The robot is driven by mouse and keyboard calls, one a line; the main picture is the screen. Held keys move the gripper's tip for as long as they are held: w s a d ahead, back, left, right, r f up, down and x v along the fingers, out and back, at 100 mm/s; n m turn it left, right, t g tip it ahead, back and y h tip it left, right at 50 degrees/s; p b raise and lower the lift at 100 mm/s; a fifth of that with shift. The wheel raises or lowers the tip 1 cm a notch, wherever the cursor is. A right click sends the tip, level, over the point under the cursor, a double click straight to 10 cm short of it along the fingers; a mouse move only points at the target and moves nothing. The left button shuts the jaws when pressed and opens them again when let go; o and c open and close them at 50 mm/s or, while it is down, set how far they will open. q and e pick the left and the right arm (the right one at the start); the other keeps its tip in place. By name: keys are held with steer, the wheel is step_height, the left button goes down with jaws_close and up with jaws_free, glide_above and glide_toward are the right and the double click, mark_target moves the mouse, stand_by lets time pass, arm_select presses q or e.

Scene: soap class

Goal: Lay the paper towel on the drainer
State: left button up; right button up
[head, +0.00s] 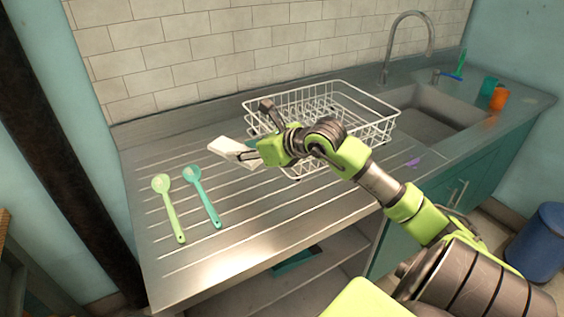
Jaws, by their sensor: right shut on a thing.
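The paper towel (228,148) is a small pale, off-white piece over the ribbed steel drainer (190,250). My right gripper (250,150) is shut on it, with the towel sticking out to the left of the fingers. The towel is tilted and appears close above the drainer; I cannot tell whether it touches the surface. Part of the towel is hidden by the gripper. My left gripper is not in view.
A white wire dish rack (372,133) stands behind and right of my right gripper. A green spoon (170,210) and a teal spoon (204,198) lie on the drainer's left. The sink (440,108) and tap (409,15) are at right. The drainer's front middle is clear.

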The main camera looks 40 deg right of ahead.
steer(key=shift+w+d+r+h, duration=0.1)
steer(key=shift+w+d+h, duration=0.15)
steer(key=shift+d, duration=0.2)
steer(key=p, duration=0.1)
glide_above(249, 183)
step_height(249, 183, down, 6)
steer(key=shift+d+r, duration=0.1)
step_height(249, 183, down, 4)
steer(key=shift+r, duration=0.2)
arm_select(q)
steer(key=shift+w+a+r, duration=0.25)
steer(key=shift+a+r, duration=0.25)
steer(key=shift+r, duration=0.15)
arm_select(e)
steer(key=o, duration=0.8)
steer(key=shift+o, duration=0.2)
